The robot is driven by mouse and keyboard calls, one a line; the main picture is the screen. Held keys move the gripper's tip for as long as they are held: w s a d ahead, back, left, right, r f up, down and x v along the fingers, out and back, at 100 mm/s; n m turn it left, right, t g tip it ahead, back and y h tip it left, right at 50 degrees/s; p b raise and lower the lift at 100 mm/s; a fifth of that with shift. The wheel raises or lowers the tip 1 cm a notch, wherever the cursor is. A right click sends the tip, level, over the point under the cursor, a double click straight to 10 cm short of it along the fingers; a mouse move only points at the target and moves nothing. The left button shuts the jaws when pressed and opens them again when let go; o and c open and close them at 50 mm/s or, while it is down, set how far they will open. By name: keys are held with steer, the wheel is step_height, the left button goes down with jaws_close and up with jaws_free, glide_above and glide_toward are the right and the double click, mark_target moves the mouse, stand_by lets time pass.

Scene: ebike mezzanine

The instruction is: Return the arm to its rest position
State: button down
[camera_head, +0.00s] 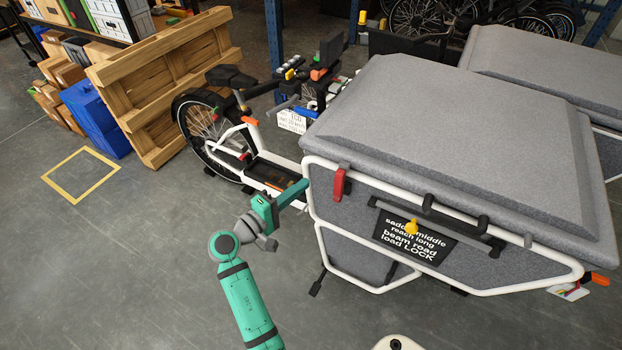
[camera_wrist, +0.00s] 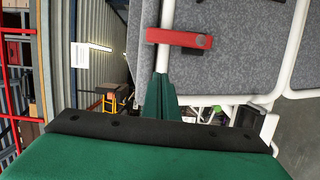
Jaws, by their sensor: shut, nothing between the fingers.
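My green arm reaches up from the bottom of the head view, and my gripper (camera_head: 301,187) points at the left edge of the cargo bike's grey box (camera_head: 450,110). The gripper is shut and empty. In the wrist view my shut fingers (camera_wrist: 161,82) end just below a red latch (camera_wrist: 180,38) and near a white frame tube (camera_wrist: 166,15). The red latch also shows in the head view (camera_head: 340,184), right of my fingertips. I cannot tell whether the fingertips touch the tube.
A white cargo bike frame (camera_head: 262,147) stands behind the gripper. A wooden pallet (camera_head: 165,80) and blue crates (camera_head: 95,117) are at the left. A second grey box (camera_head: 545,70) stands at the back right. The grey floor is free around a yellow square (camera_head: 82,174) and left of my arm.

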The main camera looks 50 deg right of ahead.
steer(key=shift+w+a, duration=0.15)
steer(key=shift+a, duration=1)
steer(key=shift+w+a, duration=0.15)
steer(key=shift+a, duration=1)
